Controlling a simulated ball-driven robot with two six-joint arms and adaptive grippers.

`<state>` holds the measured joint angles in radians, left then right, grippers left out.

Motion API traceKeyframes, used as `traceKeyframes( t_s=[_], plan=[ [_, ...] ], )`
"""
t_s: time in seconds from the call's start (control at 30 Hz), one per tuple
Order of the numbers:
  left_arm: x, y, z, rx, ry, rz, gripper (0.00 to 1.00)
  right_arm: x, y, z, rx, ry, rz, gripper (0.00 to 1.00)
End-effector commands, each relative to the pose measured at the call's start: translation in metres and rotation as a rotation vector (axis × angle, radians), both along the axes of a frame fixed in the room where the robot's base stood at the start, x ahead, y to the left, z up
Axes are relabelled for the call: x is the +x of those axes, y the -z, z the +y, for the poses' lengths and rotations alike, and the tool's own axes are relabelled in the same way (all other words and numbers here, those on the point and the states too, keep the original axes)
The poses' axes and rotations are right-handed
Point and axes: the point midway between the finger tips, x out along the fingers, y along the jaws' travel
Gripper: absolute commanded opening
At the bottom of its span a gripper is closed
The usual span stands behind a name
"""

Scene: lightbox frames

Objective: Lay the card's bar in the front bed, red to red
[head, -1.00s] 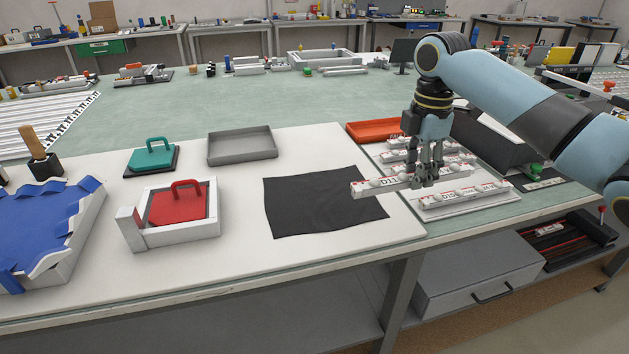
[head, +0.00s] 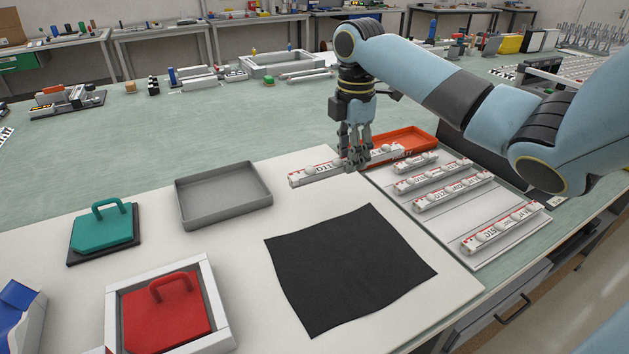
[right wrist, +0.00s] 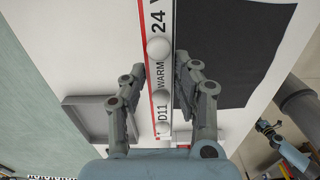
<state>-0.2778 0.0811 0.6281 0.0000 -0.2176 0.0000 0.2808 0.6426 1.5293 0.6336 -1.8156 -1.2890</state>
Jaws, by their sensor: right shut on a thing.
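My right gripper (head: 355,160) is shut on a white bar (head: 312,174) with a red edge stripe and round white knobs, held behind the black cloth. In the right wrist view the bar (right wrist: 158,85) runs lengthwise between the fingers (right wrist: 155,90), its red stripe on the left and its label reading "D11 WARM 24 V". A white board of beds (head: 436,221) lies at right with several similar bars, including a front one (head: 490,236). A bare strip lies behind that front bar. I cannot make out a card.
An orange tray (head: 425,136) stands just beyond the gripper. The black cloth (head: 345,270) lies flat on the white mat. A grey tray (head: 181,205), a teal handled block (head: 103,230) and a red handled block (head: 165,315) in a white frame are at left.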

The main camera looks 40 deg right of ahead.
Motion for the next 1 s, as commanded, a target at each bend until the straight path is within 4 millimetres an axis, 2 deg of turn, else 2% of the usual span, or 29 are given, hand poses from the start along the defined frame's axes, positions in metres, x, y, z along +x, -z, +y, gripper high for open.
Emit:
traceKeyframes(
  t_s=[0.2,0.3,0.4,0.6,0.7,0.83,1.0],
  plan=[
    [-0.037,-0.003,-0.002,-0.003,-0.003,0.052,0.4,0.029,0.029,0.046,0.01,-0.002,0.0,0.0],
    [-0.043,-0.004,-0.002,-0.002,-0.002,0.062,0.4,0.043,0.043,0.065,0.009,-0.001,0.0,0.0],
    [-0.041,-0.005,-0.002,-0.003,-0.003,0.057,0.4,0.052,0.055,0.079,0.007,-0.002,0.001,0.0],
    [-0.018,-0.006,-0.002,-0.002,-0.002,0.024,0.4,0.06,0.067,0.09,0.002,-0.001,0.002,0.0],
    [-0.011,-0.008,-0.002,-0.003,-0.001,0.013,0.4,0.06,0.081,0.091,0.003,-0.001,0.003,0.0],
    [-0.013,-0.007,-0.002,-0.003,-0.001,0.016,0.4,0.06,0.099,0.09,0.002,-0.001,0.002,0.0],
    [-0.022,-0.007,-0.002,-0.002,-0.001,0.029,0.4,0.06,0.105,0.09,0.001,-0.002,0.0,0.0]
  ],
)
